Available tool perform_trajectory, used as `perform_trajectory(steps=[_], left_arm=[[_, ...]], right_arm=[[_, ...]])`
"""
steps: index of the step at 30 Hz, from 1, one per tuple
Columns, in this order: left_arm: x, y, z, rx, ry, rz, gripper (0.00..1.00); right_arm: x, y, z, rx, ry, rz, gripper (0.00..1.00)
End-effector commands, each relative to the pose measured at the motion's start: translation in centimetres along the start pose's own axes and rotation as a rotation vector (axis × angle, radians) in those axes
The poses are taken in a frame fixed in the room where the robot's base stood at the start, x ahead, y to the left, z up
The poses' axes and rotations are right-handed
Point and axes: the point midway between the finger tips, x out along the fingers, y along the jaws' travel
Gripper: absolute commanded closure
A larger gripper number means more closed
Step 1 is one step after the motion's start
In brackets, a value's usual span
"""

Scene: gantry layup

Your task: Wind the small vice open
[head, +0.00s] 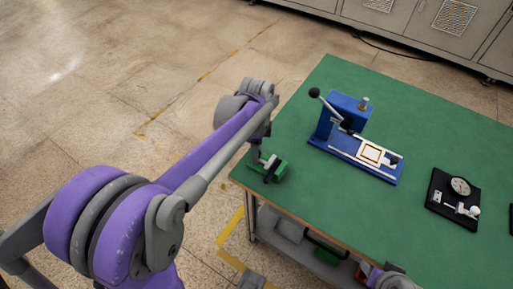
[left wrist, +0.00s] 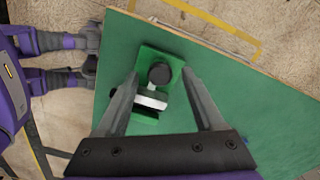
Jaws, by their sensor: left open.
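The small green vice (head: 280,173) stands near the left corner of the green table. In the left wrist view the vice (left wrist: 148,56) shows from above, with a round black knob (left wrist: 160,74) and a pale metal bar next to it. My left gripper (left wrist: 159,76) is open, one finger on each side of the vice and its knob, with visible gaps to both. In the head view my left gripper (head: 262,157) is right at the vice and partly covers it. I cannot tell how far apart the vice jaws are.
A blue press-like fixture (head: 345,115) with a lever and a white-framed plate stands right of the vice. A black plate with a dial gauge (head: 460,186) lies further right. Grey cabinets (head: 430,30) stand behind. The table between these things is clear.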

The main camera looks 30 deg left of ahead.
Motion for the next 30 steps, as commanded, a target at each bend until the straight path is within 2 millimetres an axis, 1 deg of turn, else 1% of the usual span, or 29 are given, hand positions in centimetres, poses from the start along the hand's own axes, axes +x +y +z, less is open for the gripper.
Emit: perform_trajectory(steps=[3,8,12,15,23,30], left_arm=[[-0.02,0.0,0.0,0.0,0.0,0.0,0.31],[-0.03,0.0,0.0,0.0,0.0,0.0,0.6],[-0.04,0.0,0.0,0.0,0.0,0.0,0.85],[-0.04,0.0,0.0,0.0,0.0,0.0,1.0],[-0.05,0.0,0.0,-0.009,0.0,0.0,1.0],[-0.07,-0.01,0.01,-0.094,0.0,0.0,1.0]], right_arm=[[-0.01,0.0,-0.01,0.0,0.0,0.0,0.5],[-0.01,0.0,-0.01,0.0,0.0,0.0,0.5],[-0.01,0.0,0.0,0.0,0.0,0.0,0.5],[-0.01,0.0,-0.01,0.0,0.0,0.0,0.5],[-0.02,0.0,-0.01,0.0,0.0,0.0,0.5],[-0.09,0.0,-0.06,0.0,0.0,0.0,0.5]])
